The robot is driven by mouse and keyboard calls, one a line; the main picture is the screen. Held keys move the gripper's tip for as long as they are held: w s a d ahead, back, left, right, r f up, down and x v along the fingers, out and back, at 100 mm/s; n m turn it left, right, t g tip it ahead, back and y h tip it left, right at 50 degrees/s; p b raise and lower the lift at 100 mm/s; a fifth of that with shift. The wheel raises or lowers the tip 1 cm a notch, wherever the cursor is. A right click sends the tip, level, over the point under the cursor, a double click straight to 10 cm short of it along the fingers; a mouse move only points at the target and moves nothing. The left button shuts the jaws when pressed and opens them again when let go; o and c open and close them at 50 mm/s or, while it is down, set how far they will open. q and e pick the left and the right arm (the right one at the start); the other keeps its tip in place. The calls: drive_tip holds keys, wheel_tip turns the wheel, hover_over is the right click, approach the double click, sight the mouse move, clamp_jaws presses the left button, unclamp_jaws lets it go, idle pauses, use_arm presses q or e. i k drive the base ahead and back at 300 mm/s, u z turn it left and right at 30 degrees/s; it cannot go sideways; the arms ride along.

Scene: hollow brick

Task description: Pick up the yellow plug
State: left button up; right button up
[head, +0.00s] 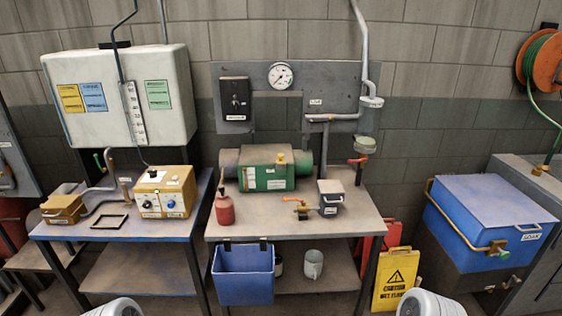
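A small yellow piece (281,158) sits on the upper right front of the green box (264,170) on the middle table. It looks like the yellow plug, but it is too small to be sure. Only rounded white parts of my arms show at the bottom edge, one at the left and one at the right. Neither of my grippers is in view, so what they hold cannot be seen.
The middle table (360,226) also carries a red bottle (225,209), an orange-handled valve (302,208) and a small dark box (330,197). A blue bin (243,275) hangs at its front. A yellow sign (396,279) and blue chest (490,220) stand right.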

sight(280, 160)
drive_tip(key=z, duration=0.5)
drive_tip(key=k, duration=0.6)
drive_tip(key=z, duration=0.45)
drive_tip(key=i, duration=1.1)
drive_tip(key=u, duration=0.55)
